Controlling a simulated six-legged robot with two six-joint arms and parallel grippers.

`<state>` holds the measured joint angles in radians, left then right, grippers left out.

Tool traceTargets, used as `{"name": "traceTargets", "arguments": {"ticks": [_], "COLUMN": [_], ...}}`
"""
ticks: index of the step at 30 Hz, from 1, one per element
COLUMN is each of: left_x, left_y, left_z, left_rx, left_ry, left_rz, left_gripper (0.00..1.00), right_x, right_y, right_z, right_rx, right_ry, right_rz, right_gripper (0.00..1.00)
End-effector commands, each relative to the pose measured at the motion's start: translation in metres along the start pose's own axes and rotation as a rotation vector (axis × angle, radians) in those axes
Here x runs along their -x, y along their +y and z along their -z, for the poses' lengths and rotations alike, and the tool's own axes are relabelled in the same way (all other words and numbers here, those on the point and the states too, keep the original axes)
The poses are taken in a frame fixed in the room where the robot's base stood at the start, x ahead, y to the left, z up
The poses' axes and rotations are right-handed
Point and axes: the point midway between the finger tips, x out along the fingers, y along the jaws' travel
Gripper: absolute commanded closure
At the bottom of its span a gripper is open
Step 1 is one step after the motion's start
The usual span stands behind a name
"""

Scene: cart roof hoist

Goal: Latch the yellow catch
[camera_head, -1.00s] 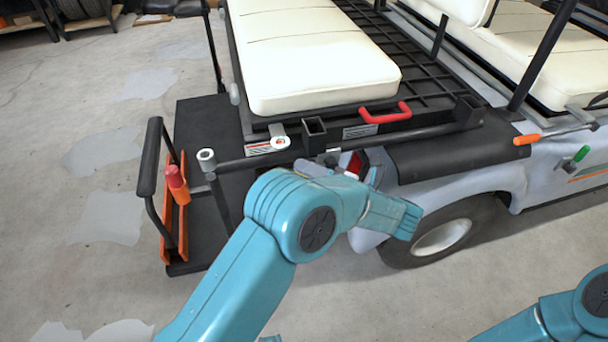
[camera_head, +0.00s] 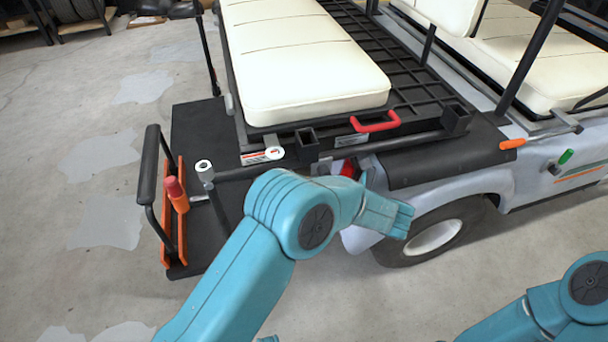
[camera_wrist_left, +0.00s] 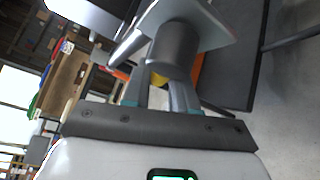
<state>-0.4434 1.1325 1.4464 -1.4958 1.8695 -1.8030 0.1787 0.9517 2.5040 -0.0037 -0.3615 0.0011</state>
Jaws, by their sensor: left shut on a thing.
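In the left wrist view, my left gripper (camera_wrist_left: 158,88) has its two fingers close together around a small yellow part, taken as the yellow catch (camera_wrist_left: 158,79). Only a patch of yellow shows between the fingers, beside a dark grey cylinder (camera_wrist_left: 174,50) that covers much of the rest. I cannot tell from this whether the catch is latched. In the head view, my left arm reaches to the cart's rear corner and its own links hide the fingers and the catch. My right arm shows at the lower right, with its gripper out of the picture.
The cart's cream seat (camera_head: 305,65) and black slatted deck stand above the arm. A red handle (camera_head: 375,121), a black rear step (camera_head: 205,130) and a red-topped orange cylinder (camera_head: 177,194) are nearby. A wheel (camera_head: 435,236) sits to the right. The floor at left is clear.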

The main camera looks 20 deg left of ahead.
Motion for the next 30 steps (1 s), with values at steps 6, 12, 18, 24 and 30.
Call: {"name": "traceTargets", "arguments": {"ticks": [6, 12, 18, 24, 30], "left_x": [0.002, 0.003, 0.004, 0.005, 0.005], "left_y": [-0.003, -0.011, -0.017, -0.019, -0.020], "left_z": [0.000, 0.000, 0.000, 0.001, 0.001], "left_rx": [0.115, 0.204, 0.261, 0.285, 0.288], "left_ry": [0.038, 0.063, 0.077, 0.084, 0.085], "left_rz": [0.106, 0.188, 0.241, 0.264, 0.267], "left_gripper": [1.00, 1.00, 1.00, 1.00, 1.00], "right_x": [0.024, 0.034, 0.039, 0.040, 0.040], "right_y": [-0.010, -0.013, -0.015, -0.016, -0.016], "right_z": [-0.003, -0.003, -0.003, -0.003, -0.003], "right_rx": [0.006, 0.005, 0.005, 0.004, 0.004], "right_ry": [-0.006, -0.005, -0.005, -0.005, -0.005], "right_rz": [0.001, 0.001, 0.001, 0.001, 0.001], "right_gripper": [0.00, 0.00, 0.00, 0.00, 0.00]}}
